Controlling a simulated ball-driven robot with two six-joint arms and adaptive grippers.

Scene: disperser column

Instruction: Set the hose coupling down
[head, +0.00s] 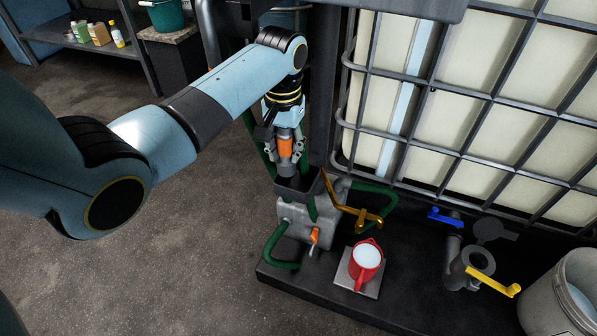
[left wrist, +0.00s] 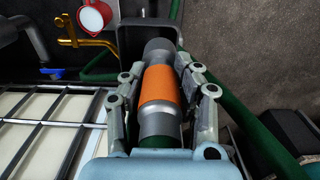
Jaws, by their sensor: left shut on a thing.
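The hose coupling (head: 285,147), a grey cylinder with an orange band, hangs roughly upright in my left gripper (head: 286,160). In the left wrist view the coupling (left wrist: 159,88) lies between the two jaws, which are shut on its sides. Its lower grey end is over or in the mouth of a dark open holder (head: 297,190); I cannot tell whether it touches. The holder's rim (left wrist: 122,40) also shows around the coupling's far end in the left wrist view. A green hose shows at the coupling's near end. My right gripper is not in view.
A grey block (head: 300,232) with green hoses stands below the holder. A brass lever (head: 345,208) is close on its right. A red jug (head: 366,262) with white contents stands on a square plate. The caged white tank (head: 470,110) rises at the right.

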